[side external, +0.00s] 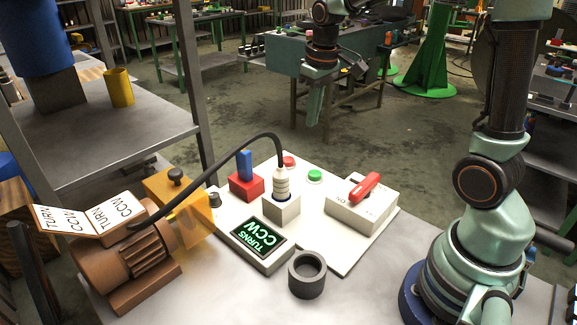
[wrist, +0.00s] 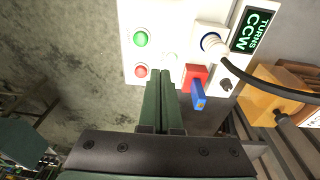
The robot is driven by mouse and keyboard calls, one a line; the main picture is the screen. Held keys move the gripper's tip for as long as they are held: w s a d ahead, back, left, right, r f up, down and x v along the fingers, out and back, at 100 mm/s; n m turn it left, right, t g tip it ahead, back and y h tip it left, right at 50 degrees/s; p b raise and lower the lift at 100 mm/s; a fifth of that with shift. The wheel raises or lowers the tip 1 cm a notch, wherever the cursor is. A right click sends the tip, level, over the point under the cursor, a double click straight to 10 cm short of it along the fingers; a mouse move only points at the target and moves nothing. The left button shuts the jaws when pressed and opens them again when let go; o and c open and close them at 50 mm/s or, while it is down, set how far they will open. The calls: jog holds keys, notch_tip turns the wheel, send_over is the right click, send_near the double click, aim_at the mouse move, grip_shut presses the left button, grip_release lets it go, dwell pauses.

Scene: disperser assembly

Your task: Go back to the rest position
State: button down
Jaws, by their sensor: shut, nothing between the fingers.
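My gripper (side external: 314,108) hangs at the top middle of the side view, above and behind the white panel (side external: 343,256), pointing down. Its green fingers are shut and empty. In the wrist view my gripper (wrist: 163,90) has both fingers side by side, their tips appearing near the panel's (wrist: 170,14) lower edge. Nothing is held between them, and no contact with the panel is visible in the side view.
The panel bears a red lever switch (side external: 364,188), a green button (side external: 314,176), a plugged cable (side external: 282,183), a blue-and-red switch (side external: 245,170) and a "TURNS CCW" display (side external: 258,243). A brown motor (side external: 135,258) stands left. A dark ring (side external: 307,275) lies in front.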

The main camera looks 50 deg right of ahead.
jog(key=s+a+r+t, duration=0.4)
jog(key=s+a, duration=0.4)
jog(key=s, duration=0.3)
dwell(5.1)
jog(key=w+d+f+n+t, duration=0.1)
jog(key=w+d+f+n, duration=0.1)
jog(key=w, duration=0.5)
jog(key=w+d+f+n+t+h, duration=0.1)
jog(key=w+d+f, duration=0.4)
jog(key=w+d, duration=0.2)
jog(key=w+d+f+n+t+h, duration=0.1)
jog(key=w+d+f, duration=0.3)
jog(key=w, duration=0.4)
jog(key=shift+w+d+f+n, duration=0.15)
jog(key=shift+d+f+n, duration=0.05)
jog(key=shift+n, duration=0.6)
